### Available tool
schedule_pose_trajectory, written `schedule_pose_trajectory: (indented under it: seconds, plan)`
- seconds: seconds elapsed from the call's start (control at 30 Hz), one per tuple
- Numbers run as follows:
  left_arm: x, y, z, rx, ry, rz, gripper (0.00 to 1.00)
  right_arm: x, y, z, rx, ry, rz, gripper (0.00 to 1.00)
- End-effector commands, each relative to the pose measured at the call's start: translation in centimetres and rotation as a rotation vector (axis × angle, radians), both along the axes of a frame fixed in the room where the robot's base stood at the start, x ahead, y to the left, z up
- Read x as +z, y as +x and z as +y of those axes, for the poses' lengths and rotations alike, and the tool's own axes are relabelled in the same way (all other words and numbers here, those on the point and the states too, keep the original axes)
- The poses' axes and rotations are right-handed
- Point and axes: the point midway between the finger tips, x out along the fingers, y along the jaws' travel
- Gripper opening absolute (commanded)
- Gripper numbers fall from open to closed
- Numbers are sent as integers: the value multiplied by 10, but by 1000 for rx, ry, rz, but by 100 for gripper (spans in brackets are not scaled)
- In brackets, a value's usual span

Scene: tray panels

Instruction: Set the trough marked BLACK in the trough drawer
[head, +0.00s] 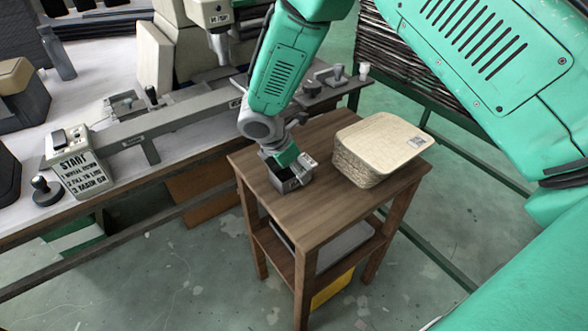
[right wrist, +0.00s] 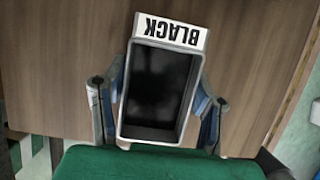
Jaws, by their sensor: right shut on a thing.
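The trough marked BLACK is a small grey open box with a dark inside and a white label plate reading BLACK, upside down in the right wrist view (right wrist: 170,32). In the head view the trough (head: 289,183) is at the left part of the wooden stand's top. My right gripper (head: 287,165) has its fingers on either side of the trough and is shut on it. I cannot tell whether the trough touches the wood or is slightly above it. My left gripper is not in view. I cannot make out the trough drawer for certain.
A woven lidded basket (head: 375,148) stands on the right of the wooden stand (head: 320,218). A grey machine rail (head: 185,115) with a START sign (head: 78,170) runs along the bench at the left. A yellow bin (head: 332,288) sits under the stand. Open floor lies in front.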

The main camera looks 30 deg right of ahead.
Motion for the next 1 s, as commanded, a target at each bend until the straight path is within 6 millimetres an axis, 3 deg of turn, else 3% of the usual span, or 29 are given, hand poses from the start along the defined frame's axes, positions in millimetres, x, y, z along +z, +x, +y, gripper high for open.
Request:
schedule_pose_trajectory:
  seconds: [0.13, 0.17, 0.2, 0.23, 0.63, 1.0]
  plan:
    - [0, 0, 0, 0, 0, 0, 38, 0, 0, 0, 0, -1, 0, 13]
    - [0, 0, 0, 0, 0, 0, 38, -1, 0, 1, 0, -1, 1, 56]
    - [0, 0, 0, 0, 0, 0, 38, 0, 0, 0, 0, -1, 1, 70]
    - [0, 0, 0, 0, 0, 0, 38, 0, 0, 0, 0, -1, 1, 73]
    - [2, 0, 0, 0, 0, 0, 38, 7, 0, 3, -1, 0, 0, 73]
    - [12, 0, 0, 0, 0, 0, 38, 75, -1, 31, 0, -1, -2, 73]
